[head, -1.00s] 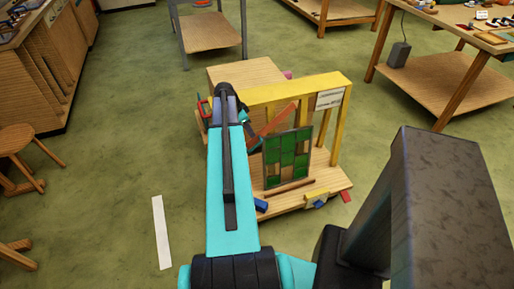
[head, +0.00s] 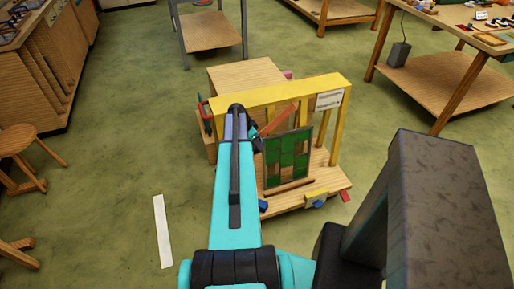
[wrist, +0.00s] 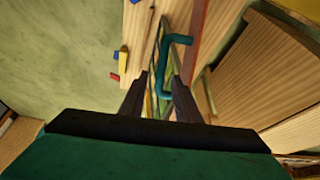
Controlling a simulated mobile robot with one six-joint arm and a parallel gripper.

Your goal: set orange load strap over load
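The orange strap (head: 279,119) is a straight band slanting up to the right behind the top of the panel; its lower end is hidden by my arm. The load seems to be the green and brown leaded panel (head: 287,157), standing upright on a wooden base. My gripper (wrist: 159,80) points down with its two dark fingers apart. The panel shows nearly edge-on beyond and between the fingertips; I cannot tell whether they touch it. In the head view my arm mostly hides the gripper.
A yellow frame (head: 336,125) with a white label stands over the wooden base (head: 327,177). A blue piece (head: 263,206) and a yellow block (head: 316,198) lie at its front edge. A red clamp-like thing (head: 201,111) is at the left. Green floor around is mostly clear.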

